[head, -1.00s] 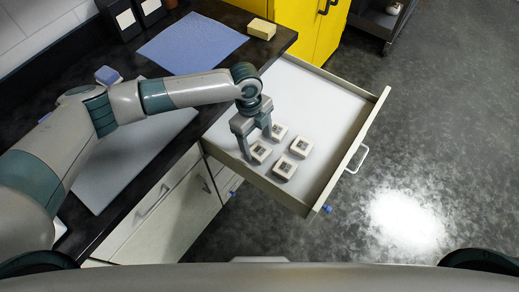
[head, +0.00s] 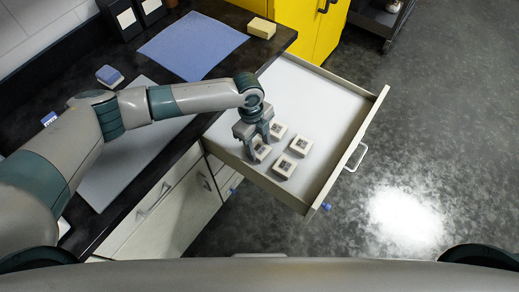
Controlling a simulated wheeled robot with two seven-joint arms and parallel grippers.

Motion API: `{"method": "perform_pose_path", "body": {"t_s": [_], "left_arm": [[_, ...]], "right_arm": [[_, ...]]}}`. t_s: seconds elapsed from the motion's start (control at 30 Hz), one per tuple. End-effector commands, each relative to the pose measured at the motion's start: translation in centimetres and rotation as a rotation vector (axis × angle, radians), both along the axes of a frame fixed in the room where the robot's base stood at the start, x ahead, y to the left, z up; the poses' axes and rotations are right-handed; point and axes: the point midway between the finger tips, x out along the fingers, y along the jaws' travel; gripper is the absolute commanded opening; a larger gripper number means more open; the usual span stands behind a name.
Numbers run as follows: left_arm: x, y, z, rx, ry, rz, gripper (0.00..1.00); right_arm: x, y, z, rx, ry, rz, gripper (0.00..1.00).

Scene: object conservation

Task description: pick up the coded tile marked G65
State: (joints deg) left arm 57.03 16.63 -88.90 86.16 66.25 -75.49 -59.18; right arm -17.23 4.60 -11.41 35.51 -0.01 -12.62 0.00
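Several small pale square tiles with dark code marks lie in the open drawer (head: 335,115): a left one (head: 262,153), a back one (head: 278,131), a right one (head: 299,146) and a front one (head: 284,166). The codes are too small to read, so I cannot tell which is G65. My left gripper (head: 259,149) points down at the left tile, with its fingers apart. The gripper partly hides this tile, and I cannot tell if the fingers touch it. My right gripper is not in view.
The drawer walls (head: 378,105) surround the tiles, and the drawer's right and back parts are empty. The dark counter (head: 215,95) to the left holds a blue cloth (head: 192,45), a yellow sponge (head: 261,28) and a grey board (head: 130,160).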

Motion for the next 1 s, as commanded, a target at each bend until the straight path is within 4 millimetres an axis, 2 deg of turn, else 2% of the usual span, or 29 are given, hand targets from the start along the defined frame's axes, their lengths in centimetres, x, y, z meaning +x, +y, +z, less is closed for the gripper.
{"method": "perform_pose_path", "body": {"t_s": [0.37, 0.53, 0.67, 1.0], "left_arm": [[0.1, 0.0, 0.4, -0.001, -0.002, 0.000, 0.20], [0.1, -0.1, 1.7, -0.002, -0.004, -0.001, 0.20], [0.2, -0.1, 3.7, -0.004, -0.005, -0.001, 0.20], [-4.9, -4.1, 7.6, -0.005, -0.003, -0.007, 0.20]], "right_arm": [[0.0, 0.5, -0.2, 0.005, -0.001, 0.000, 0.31], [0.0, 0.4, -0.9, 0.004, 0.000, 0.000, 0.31], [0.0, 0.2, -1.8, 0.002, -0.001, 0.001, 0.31], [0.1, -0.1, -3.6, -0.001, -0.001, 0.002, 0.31]]}}
